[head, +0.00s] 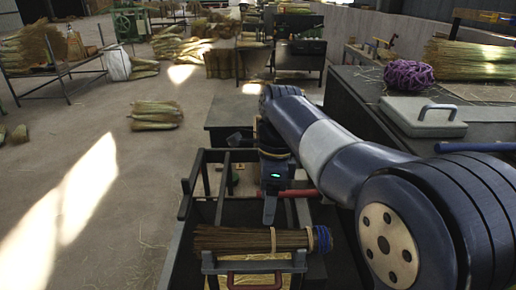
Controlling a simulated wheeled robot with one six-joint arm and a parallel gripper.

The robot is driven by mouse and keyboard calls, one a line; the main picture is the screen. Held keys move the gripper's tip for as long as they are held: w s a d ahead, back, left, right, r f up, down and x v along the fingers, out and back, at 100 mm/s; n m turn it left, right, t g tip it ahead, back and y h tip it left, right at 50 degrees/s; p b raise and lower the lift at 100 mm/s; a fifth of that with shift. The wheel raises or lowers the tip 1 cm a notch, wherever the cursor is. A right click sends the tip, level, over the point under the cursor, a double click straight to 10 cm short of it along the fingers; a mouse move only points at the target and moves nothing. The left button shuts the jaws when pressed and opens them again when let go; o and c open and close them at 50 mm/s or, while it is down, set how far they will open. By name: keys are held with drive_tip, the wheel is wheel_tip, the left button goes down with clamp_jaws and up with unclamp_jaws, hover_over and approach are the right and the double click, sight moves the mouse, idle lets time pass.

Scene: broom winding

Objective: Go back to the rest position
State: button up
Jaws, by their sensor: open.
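My gripper (270,213) points down over the dark metal frame in front of me, with a small green light on its wrist. It is open, and I see nothing held in it. Its fingertips are partly hard to make out. A bound bundle of brown broom straw (228,239) with a blue band at its right end lies across the near part of the frame, just below my gripper in the picture. Whether they touch is hard to tell.
A dark workbench (352,95) on the right holds a grey lidded case (420,118), purple twine (409,76) and a straw bundle (470,66). A red-handled tool (298,194) lies beside my gripper. The floor (90,150) at left is mostly clear, with a straw bundle (156,114).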

drive_tip(key=x, duration=1)
drive_tip(key=s+p+v, duration=0.1)
drive_tip(key=p+v, duration=0.2)
drive_tip(key=v, duration=0.3)
drive_tip(key=shift+a+r, duration=0.2)
drive_tip(key=shift+a, duration=0.1)
